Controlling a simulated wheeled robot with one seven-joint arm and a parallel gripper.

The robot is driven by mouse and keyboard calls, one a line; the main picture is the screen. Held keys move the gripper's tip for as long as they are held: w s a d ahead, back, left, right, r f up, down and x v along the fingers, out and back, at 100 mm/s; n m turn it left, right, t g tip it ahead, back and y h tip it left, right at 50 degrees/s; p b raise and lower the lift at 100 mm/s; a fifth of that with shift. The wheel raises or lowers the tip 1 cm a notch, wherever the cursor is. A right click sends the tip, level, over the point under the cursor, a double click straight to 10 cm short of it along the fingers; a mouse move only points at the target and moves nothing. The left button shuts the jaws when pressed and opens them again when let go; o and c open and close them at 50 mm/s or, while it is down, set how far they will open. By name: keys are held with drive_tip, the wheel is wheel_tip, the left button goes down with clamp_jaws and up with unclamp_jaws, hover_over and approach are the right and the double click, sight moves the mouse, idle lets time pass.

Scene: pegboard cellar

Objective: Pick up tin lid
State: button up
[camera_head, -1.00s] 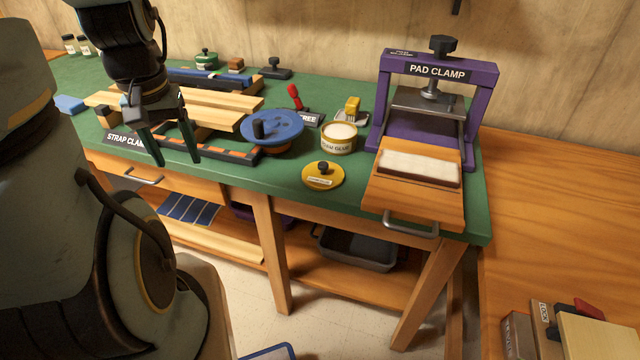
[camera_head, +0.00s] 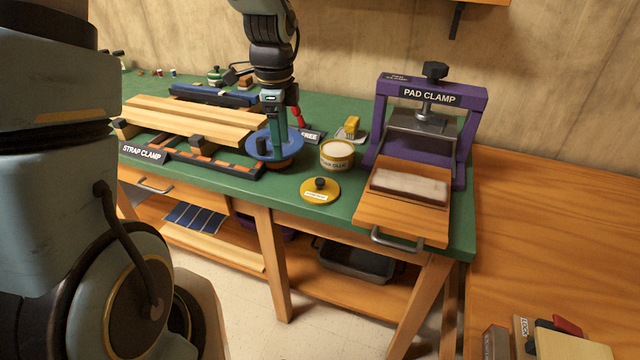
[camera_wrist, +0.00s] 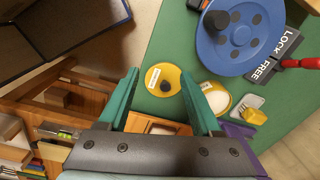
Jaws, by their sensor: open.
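The tin lid (camera_head: 320,190) is a flat yellow disc with a black knob and a pale label. It lies on the green bench top in front of the open glue tin (camera_head: 337,155). In the wrist view the lid (camera_wrist: 158,90) shows between my two teal fingers, farther off than they are. My gripper (camera_head: 278,150) is open and empty. In the head view it points down, overlapping the blue round disc (camera_head: 262,153), up and left of the lid. In the wrist view my gripper (camera_wrist: 160,73) has its fingers well apart, neither seen touching the lid.
The purple pad clamp (camera_head: 467,130) stands right of the tin, its wooden drawer board (camera_head: 400,219) jutting forward. The strap clamp (camera_head: 215,157) with wooden boards is at left. Bare green bench surrounds the lid's front.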

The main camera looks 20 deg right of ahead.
drive_tip(key=s+d+m, duration=0.2)
drive_tip(key=d+m, duration=0.5)
drive_tip(key=d, duration=0.1)
drive_tip(key=p, duration=0.2)
hover_over(320, 180)
drive_tip(key=shift+m, duration=0.3)
drive_tip(key=f, duration=0.5)
drive_tip(key=shift+s+d, duration=0.1)
drive_tip(key=shift+d, duration=0.1)
drive_tip(key=shift+a+f+p, duration=0.15)
drive_tip(key=shift+f+p, duration=0.95)
drive_tip(key=shift+f, duration=1.95)
drive_tip(key=shift+c, duration=0.3)
clamp_jaws()
